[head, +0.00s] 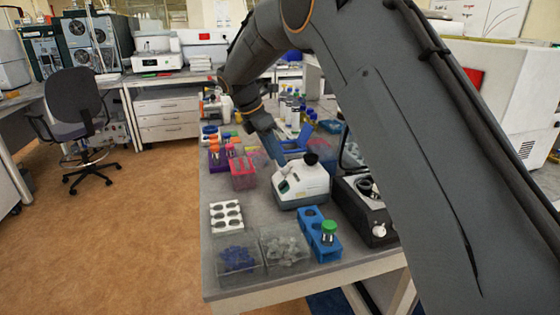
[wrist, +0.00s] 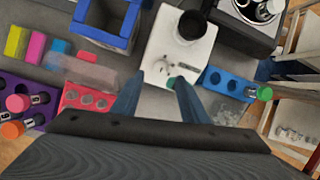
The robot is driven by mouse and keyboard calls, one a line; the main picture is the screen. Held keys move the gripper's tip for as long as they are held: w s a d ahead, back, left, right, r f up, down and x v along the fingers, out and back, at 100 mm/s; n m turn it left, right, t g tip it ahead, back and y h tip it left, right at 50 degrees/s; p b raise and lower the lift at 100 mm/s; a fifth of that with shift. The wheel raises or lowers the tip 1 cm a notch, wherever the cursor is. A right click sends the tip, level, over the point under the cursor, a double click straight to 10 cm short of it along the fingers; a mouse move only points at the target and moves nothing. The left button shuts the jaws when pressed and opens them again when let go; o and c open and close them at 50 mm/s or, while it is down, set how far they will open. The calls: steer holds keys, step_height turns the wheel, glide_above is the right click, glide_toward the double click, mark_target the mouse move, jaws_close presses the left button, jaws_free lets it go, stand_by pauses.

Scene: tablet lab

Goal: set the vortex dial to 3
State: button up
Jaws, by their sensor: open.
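The vortex mixer (head: 302,184) is a white box with a black cup on top, standing on the bench in the middle of the head view. In the wrist view its white body (wrist: 170,42) lies just beyond my fingertips. A small green spot on its near face (wrist: 171,82), perhaps the dial, shows beside the right fingertip. Its setting is too small to read. My gripper (wrist: 158,80) is open and empty, its two fingers apart and pointing at the mixer's near edge. I cannot tell whether a finger touches it. In the head view my arm partly hides the area behind the mixer.
A blue rack (head: 320,236) with a green-capped tube stands close in front of the mixer. A dark device (head: 362,208) is on its right, a pink rack (head: 243,174) on its left. A blue open box (wrist: 107,22) lies left of it in the wrist view. Clear bins sit at the front edge.

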mark_target(280, 169)
steer(key=shift+p+x, duration=0.45)
steer(key=shift+x, duration=1.45)
jaws_close()
